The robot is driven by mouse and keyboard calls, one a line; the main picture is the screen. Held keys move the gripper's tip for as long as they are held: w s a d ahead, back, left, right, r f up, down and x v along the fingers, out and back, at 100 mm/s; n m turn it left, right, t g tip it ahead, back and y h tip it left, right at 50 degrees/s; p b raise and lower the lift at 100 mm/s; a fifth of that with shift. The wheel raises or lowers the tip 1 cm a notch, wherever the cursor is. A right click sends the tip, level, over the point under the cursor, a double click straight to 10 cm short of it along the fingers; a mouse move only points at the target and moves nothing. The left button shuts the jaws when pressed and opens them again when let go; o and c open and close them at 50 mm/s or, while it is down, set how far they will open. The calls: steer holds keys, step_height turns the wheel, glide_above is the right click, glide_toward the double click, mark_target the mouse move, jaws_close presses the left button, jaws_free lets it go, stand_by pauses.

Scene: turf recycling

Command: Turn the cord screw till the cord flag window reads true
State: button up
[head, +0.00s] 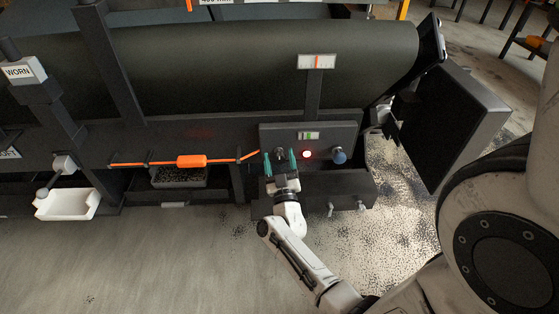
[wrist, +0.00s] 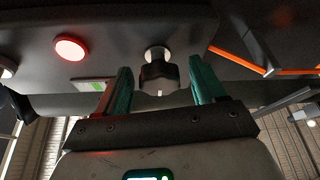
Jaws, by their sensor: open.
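The cord screw appears as a dark lobed knob (wrist: 158,76) on a pale shaft in the wrist view. It stands out from the dark panel (head: 346,131) near the end of the orange cord (head: 128,163). My gripper (head: 280,160) is at the left of this panel in the head view. Its teal fingers are open, one on each side of the knob, with gaps visible in the wrist view (wrist: 163,88). A small window (head: 309,135) with white and green parts, likely the cord flag window, sits above; it also shows in the wrist view (wrist: 92,86). Its exact reading is too small to tell.
A lit red button (head: 307,154) and a blue-grey knob (head: 338,156) are right of my gripper. A scale with an orange mark (head: 317,62) stands above. A white tray (head: 66,205) is at the left. A dark box (head: 440,120) stands right. Floor in front is clear.

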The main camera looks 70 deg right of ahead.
steer(key=shift+c, duration=0.2)
steer(key=c, duration=1)
steer(key=shift+m, duration=0.3)
steer(key=m+g, duration=0.1)
steer(key=m, duration=0.2)
steer(key=m+g+h, duration=0.1)
steer(key=m+g, duration=0.1)
steer(key=m, duration=0.1)
steer(key=shift+w, duration=0.1)
steer(key=shift+m+g+h+p, duration=0.15)
steer(key=shift+m+g+p, duration=0.2)
steer(key=shift+m+g, duration=0.85)
steer(key=shift+m+g+h+p, duration=0.15)
steer(key=shift+m+g+p, duration=0.3)
steer(key=shift+m, duration=1.45)
steer(key=shift+f+g, duration=0.1)
steer(key=shift+g, duration=0.15)
steer(key=o, duration=1)
